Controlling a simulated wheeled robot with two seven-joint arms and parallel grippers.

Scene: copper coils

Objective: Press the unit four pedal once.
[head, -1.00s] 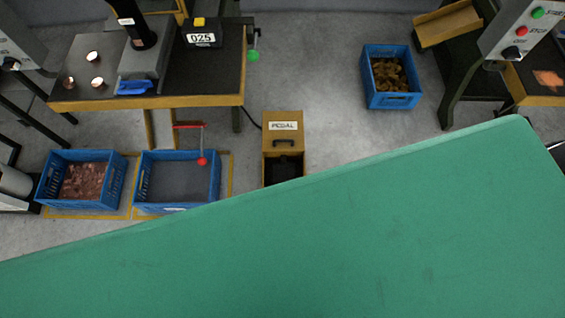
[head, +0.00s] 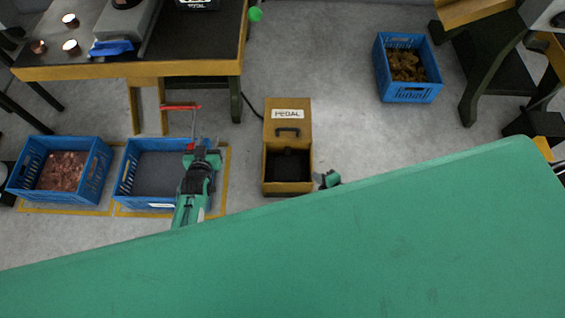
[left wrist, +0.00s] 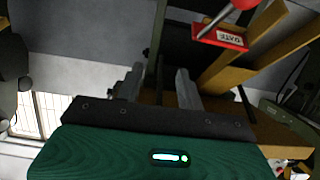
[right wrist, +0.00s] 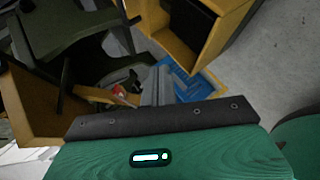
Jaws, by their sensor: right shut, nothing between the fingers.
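The pedal box (head: 288,145), a wooden box with a PEDAL label and a black handle, stands on the floor in the head view. Its dark opening (head: 287,166) faces me, and the pedal inside is hard to make out. No unit number is readable on it. My left gripper (head: 205,150) is left of the box, above a blue crate; its fingers (left wrist: 160,84) are apart and empty in the left wrist view. A small part of my right arm shows just right of the box. My right gripper (right wrist: 157,86) is shut and empty. A wooden box with a dark opening (right wrist: 188,25) lies ahead of it.
A red GATE plate (left wrist: 222,38) and red knob are close to my left gripper. Blue crates (head: 60,173) stand on the floor at left, another (head: 408,92) at upper right. A wood-edged table (head: 140,70) stands at upper left.

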